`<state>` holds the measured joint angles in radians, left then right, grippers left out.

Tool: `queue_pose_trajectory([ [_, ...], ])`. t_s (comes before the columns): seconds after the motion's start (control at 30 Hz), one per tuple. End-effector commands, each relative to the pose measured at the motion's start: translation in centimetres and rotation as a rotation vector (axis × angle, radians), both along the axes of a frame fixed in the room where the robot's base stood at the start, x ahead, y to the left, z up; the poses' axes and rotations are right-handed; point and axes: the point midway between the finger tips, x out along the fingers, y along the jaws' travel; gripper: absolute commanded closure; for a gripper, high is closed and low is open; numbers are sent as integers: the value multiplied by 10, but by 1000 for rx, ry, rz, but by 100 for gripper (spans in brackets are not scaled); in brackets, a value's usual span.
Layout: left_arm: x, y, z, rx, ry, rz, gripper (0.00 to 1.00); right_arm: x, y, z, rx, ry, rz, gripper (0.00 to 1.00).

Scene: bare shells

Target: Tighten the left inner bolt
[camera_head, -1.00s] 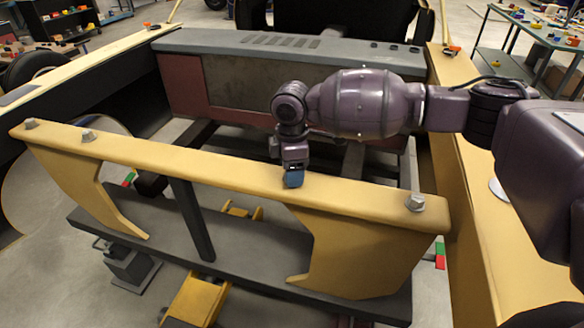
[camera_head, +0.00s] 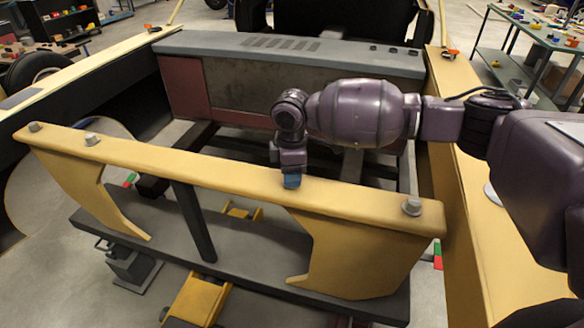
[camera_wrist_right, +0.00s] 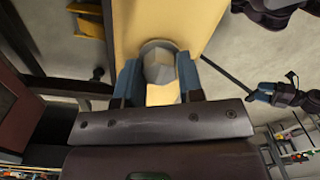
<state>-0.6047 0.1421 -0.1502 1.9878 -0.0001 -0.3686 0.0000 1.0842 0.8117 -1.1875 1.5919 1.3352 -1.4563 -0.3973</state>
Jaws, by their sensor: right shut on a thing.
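A yellow beam (camera_head: 200,168) runs across the head view with grey hex bolts along its top. Two bolts show at its left end, an outer one (camera_head: 34,127) and an inner one (camera_head: 91,139). Another bolt (camera_head: 412,206) stands near its right end. My right gripper (camera_head: 291,181) points down onto the beam right of its middle. In the right wrist view, its blue fingers (camera_wrist_right: 158,80) are shut on a hex bolt head (camera_wrist_right: 158,66) with a round flange. That bolt is hidden in the head view.
Yellow side rails (camera_head: 458,150) flank the beam, and a grey-topped cross panel (camera_head: 290,50) lies behind it. A dark plate (camera_head: 250,250) sits below. A table with small coloured parts (camera_head: 540,40) stands at the far right.

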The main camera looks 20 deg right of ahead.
Motion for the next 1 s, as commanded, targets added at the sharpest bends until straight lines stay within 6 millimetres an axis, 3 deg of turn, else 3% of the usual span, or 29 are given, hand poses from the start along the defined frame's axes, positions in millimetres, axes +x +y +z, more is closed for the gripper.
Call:
queue_pose_trajectory([
  [0.03, 1, 0, 12, 0, -4, 0, 39, -1, 1, 4, 2, 3, -21, 89],
  [0.23, -2, 0, 29, -1, 2, 1, 39, -1, 1, 4, 2, 4, -135, 89],
  [0.53, -14, 2, 25, 0, 41, 7, 39, 0, 0, 1, 2, 3, -369, 89],
  [1.0, -13, 2, 26, -1, 36, 7, 39, 1, 0, 2, 4, -1, -817, 89],
])
